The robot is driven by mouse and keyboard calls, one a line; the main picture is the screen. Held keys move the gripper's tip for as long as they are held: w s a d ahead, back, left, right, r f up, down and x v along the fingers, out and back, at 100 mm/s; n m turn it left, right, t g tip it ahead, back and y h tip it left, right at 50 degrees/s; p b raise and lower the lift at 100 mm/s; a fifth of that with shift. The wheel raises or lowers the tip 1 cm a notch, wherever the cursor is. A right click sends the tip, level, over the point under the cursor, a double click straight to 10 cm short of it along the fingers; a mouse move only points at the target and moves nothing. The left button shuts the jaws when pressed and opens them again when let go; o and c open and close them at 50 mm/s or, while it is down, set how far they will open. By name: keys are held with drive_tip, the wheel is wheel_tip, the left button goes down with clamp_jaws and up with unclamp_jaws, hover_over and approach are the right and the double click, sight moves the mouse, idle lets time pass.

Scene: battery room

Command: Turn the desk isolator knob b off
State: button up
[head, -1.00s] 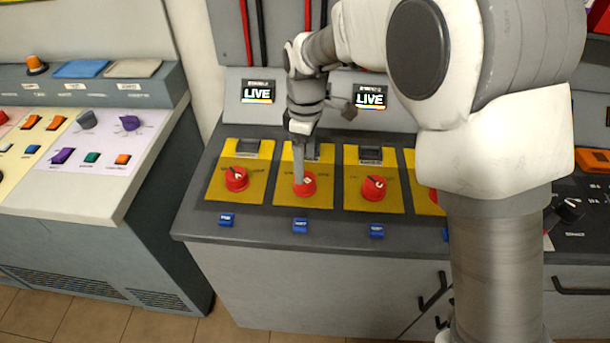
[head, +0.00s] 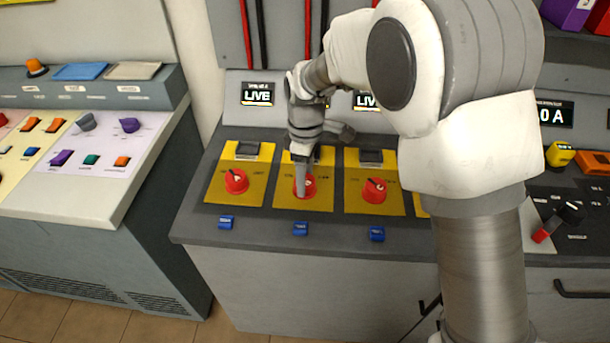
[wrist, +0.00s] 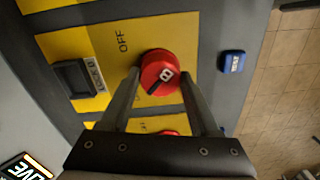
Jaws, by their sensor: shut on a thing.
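The red knob marked B (head: 310,186) sits on the second yellow plate from the left on the sloping grey desk. In the wrist view the knob (wrist: 158,68) is between my two fingers, with a dark line and a white B on its face. My gripper (head: 302,182) is shut on it from above, one finger on each side, and hides part of it in the head view. In the wrist view, my gripper (wrist: 161,80) shows close up, with the printed word OFF (wrist: 122,42) beside the knob.
Similar red knobs stand left (head: 236,181) and right (head: 375,190) of B. Blue tags (head: 300,229) line the front. A LIVE display (head: 257,94) is behind; another is partly hidden by my arm. A black selector with a red tip (head: 556,221) is at right.

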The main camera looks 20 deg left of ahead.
drive_tip(key=c, duration=0.4)
drive_tip(key=shift+m, duration=0.3)
drive_tip(key=m+p, duration=0.1)
drive_tip(key=m, duration=0.1)
drive_tip(key=shift+m, duration=0.4)
drive_tip(key=m, duration=0.4)
drive_tip(key=shift+m+p, duration=0.3)
drive_tip(key=shift+p, duration=0.1)
drive_tip(key=m, duration=0.5)
drive_tip(key=shift+p, duration=0.35)
drive_tip(key=shift+m+p, duration=0.35)
drive_tip(key=shift+m, duration=2.05)
drive_tip(key=o, duration=1.4)
